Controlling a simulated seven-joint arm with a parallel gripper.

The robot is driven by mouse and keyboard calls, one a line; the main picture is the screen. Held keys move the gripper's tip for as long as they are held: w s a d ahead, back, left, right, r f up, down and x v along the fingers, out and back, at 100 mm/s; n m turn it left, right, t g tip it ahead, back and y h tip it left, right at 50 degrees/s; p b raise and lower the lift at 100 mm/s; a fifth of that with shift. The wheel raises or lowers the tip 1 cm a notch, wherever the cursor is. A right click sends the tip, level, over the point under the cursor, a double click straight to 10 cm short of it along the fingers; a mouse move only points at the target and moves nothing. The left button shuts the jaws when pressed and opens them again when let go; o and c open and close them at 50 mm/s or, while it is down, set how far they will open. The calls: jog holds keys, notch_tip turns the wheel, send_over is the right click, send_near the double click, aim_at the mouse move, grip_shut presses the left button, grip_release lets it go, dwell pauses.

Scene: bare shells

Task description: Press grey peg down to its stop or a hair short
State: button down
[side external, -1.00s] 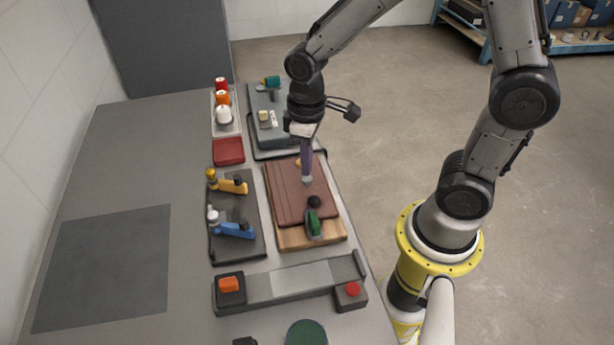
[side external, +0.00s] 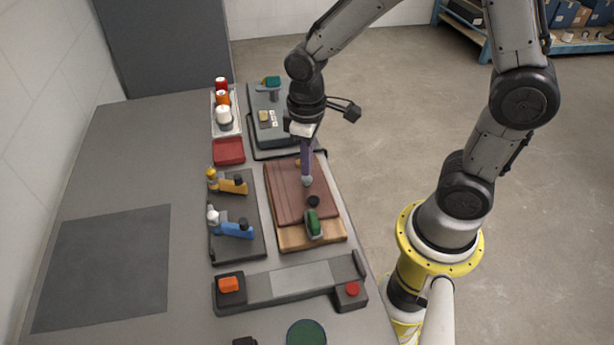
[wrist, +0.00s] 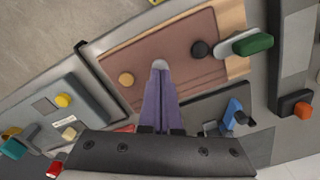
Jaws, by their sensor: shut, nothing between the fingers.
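The grey peg (wrist: 160,64) shows at the tips of my fingers in the wrist view, on a reddish-brown board (wrist: 145,50). In the side view the grey peg (side external: 307,181) is a small pale spot below the fingers. My gripper (wrist: 161,72) has purple fingers held together, pointing down at the peg, with nothing between them. In the side view my gripper (side external: 306,176) is upright over the board. The tips look to be at the peg's top; contact and the peg's remaining height are hard to tell, as the fingers partly cover it.
A yellow-orange peg (wrist: 126,79) and a black knob (wrist: 200,49) stand on either side. A green-handled piece (side external: 313,224) lies at the board's near end. A dark tray with yellow and blue tools (side external: 236,230) is to the left.

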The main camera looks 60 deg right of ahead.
jog(key=shift+f, duration=1.3)
dwell(0.4)
jog(key=shift+r, duration=3.55)
jog(key=shift+r, duration=0.2)
notch_tip(320, 180, up, 4)
jog(key=t, duration=0.2)
send_over(307, 178)
jog(key=s+d+r+m+t, duration=0.1)
jog(key=s+r, duration=0.1)
jog(key=s, duration=0.4)
jog(key=s+d+r+m+t, duration=0.1)
jog(key=s+r+m+t, duration=0.1)
jog(key=s, duration=0.4)
jog(key=shift+s+d+r+t, duration=0.3)
jog(key=shift+d+r, duration=0.1)
jog(key=shift+r, duration=0.4)
